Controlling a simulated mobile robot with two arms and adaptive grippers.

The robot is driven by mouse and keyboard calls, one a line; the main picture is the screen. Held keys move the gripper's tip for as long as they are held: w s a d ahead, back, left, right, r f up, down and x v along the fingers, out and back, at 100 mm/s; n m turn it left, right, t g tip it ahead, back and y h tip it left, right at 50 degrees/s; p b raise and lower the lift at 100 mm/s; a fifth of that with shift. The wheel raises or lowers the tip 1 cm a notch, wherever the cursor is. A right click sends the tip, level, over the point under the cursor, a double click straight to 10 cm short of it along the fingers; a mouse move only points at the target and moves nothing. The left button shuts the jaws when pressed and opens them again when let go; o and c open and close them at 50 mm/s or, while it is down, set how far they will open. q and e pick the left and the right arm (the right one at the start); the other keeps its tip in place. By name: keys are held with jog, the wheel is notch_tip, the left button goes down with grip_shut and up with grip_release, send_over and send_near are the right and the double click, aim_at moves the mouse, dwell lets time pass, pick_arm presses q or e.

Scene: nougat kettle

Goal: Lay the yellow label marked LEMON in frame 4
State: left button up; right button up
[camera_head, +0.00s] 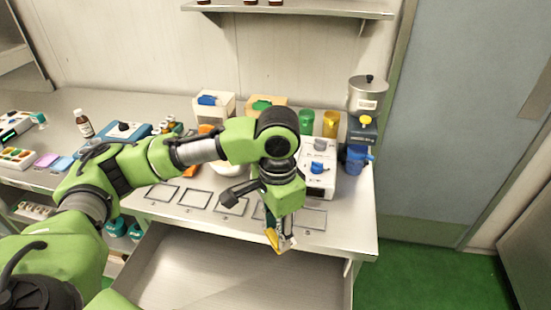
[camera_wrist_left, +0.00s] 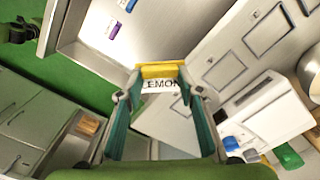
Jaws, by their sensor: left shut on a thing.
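My left gripper (camera_head: 281,232) is shut on the yellow label (camera_head: 272,238) and holds it over the front edge of the worktop, by the open drawer. In the left wrist view the label (camera_wrist_left: 160,72) sits between the fingertips, with LEMON readable on its white part. A row of outlined frames lies along the front of the worktop; three on the left, such as this frame (camera_head: 194,198), are bare. Another frame (camera_head: 259,212) is partly hidden behind my gripper, and the rightmost frame (camera_head: 312,218) is bare. The frame numbers are too small to read. My right gripper is not seen.
The open drawer (camera_head: 225,272) is below the worktop edge. A white machine (camera_head: 318,170) with a blue knob stands behind the rightmost frame, near a metal kettle (camera_head: 367,95). Green (camera_head: 306,121) and yellow (camera_head: 331,123) cups stand behind. A brown bottle (camera_head: 84,123) is at left.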

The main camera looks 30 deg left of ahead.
pick_arm(q)
jog(key=w+a+r+m+p, duration=0.2)
jog(key=w+a+m+p, duration=0.35)
jog(key=m, duration=0.75)
jog(key=w+a+r+m+p, duration=0.1)
jog(key=w+a+m+p, duration=0.2)
jog(key=w+m+p, duration=0.75)
pick_arm(e)
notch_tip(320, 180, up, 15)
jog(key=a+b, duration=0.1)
jog(key=b, duration=0.1)
pick_arm(q)
jog(key=f+m+b, duration=0.1)
jog(key=f+b, duration=0.1)
jog(key=f, duration=0.1)
jog(key=s+f+m+b, duration=0.1)
jog(key=f+b, duration=0.2)
jog(key=s+f+m+b, duration=0.1)
jog(key=f+b, duration=0.1)
jog(key=f, duration=0.1)
jog(key=shift+s+a+f, duration=0.1)
jog(key=shift+a+f, duration=0.15)
jog(key=shift+a, duration=0.1)
jog(key=shift+f+b, duration=0.55)
jog(key=shift+f, duration=0.6)
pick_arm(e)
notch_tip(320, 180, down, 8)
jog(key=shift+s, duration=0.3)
